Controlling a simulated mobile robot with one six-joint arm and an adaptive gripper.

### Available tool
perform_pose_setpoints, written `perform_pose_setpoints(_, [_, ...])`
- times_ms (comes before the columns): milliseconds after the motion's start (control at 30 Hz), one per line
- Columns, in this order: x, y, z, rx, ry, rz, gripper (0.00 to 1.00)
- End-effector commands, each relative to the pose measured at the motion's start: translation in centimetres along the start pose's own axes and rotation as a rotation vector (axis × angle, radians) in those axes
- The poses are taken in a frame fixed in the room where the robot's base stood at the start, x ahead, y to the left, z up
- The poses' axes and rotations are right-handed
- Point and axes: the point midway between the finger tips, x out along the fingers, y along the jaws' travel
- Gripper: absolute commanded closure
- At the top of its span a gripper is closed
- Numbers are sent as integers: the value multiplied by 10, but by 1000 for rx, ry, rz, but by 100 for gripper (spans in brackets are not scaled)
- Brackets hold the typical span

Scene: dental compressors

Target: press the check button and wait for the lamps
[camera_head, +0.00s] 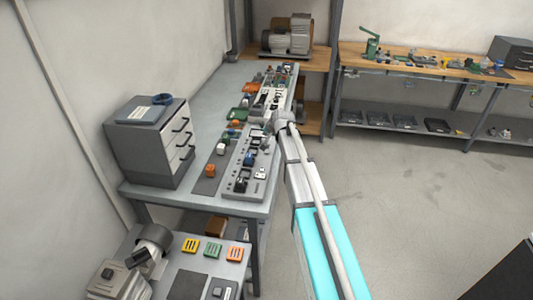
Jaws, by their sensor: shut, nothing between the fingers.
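A long light-grey panel (257,180) with dark knobs, small sockets and other controls lies on the grey workbench (205,100). My arm reaches in from the lower right. My gripper (267,137) is shut and empty, low over the panel's upper half. It is too small in this view to tell whether it touches anything. I cannot tell which control is the check button. I also cannot pick out the lamps or see whether any is lit. My gripper and wrist hide part of the panel.
A grey drawer unit (148,150) stands on the bench's left side. Small coloured parts crowd the bench behind the panel. A lower front table (177,262) holds yellow, green and orange pieces. A wooden bench (400,58) stands at the back right.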

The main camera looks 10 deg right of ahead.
Motion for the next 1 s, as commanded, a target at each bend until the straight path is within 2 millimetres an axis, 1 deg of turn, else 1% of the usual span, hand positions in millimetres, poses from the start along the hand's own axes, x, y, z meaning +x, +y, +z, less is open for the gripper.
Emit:
perform_pose_setpoints(33, [5, -1, -8, 11, 11, -7, 100])
perform_pose_setpoints(100, [7, -2, -14, 22, 24, -15, 100])
perform_pose_setpoints(233, [9, -3, -18, 32, 33, -21, 100])
perform_pose_setpoints(667, [9, -2, -17, 31, 33, -20, 100])
perform_pose_setpoints(1000, [21, 6, -8, 30, 33, -20, 100])
